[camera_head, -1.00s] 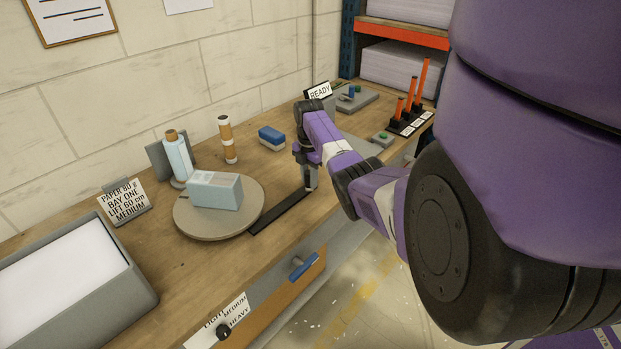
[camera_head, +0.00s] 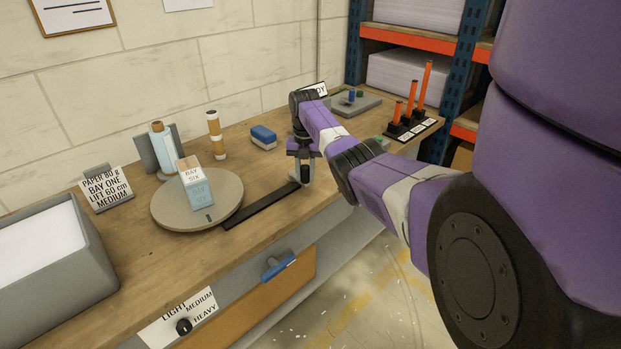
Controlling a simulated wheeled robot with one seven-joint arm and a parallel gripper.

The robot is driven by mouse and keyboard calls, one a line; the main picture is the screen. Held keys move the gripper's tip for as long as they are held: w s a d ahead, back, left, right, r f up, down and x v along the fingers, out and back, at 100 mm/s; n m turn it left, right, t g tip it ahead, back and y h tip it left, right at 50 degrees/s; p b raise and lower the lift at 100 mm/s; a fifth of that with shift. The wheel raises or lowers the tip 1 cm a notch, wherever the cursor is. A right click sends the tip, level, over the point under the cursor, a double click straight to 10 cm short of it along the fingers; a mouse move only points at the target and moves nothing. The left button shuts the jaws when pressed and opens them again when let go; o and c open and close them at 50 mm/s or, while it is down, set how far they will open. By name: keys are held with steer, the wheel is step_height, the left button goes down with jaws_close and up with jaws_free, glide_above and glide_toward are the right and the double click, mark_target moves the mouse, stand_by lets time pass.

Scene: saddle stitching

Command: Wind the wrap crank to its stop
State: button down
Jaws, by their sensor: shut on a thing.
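My gripper (camera_head: 304,165) points down over the bench, at the right end of a flat black bar (camera_head: 262,205). It is shut on the dark crank handle (camera_head: 305,176), which shows between and below the fingers. The rest of the wrap crank is mostly hidden by the gripper. The bar runs left to a round grey turntable (camera_head: 225,207). A pale blue block (camera_head: 197,190) stands on the turntable with a label reading "BAY SIX" towards me.
A bottle (camera_head: 160,148), a brown-and-white tube (camera_head: 215,135) and a blue block (camera_head: 263,137) stand behind. Orange rods (camera_head: 410,102) stand at the right. A blue drawer handle (camera_head: 279,266) and a black dial (camera_head: 184,326) are on the bench front.

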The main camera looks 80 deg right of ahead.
steer(key=shift+s+d+r+n, duration=0.1)
steer(key=shift+d+n, duration=0.1)
steer(key=shift+n, duration=0.1)
stand_by(0.4)
steer(key=c, duration=1.1)
jaws_free()
steer(key=shift+r, duration=3.85)
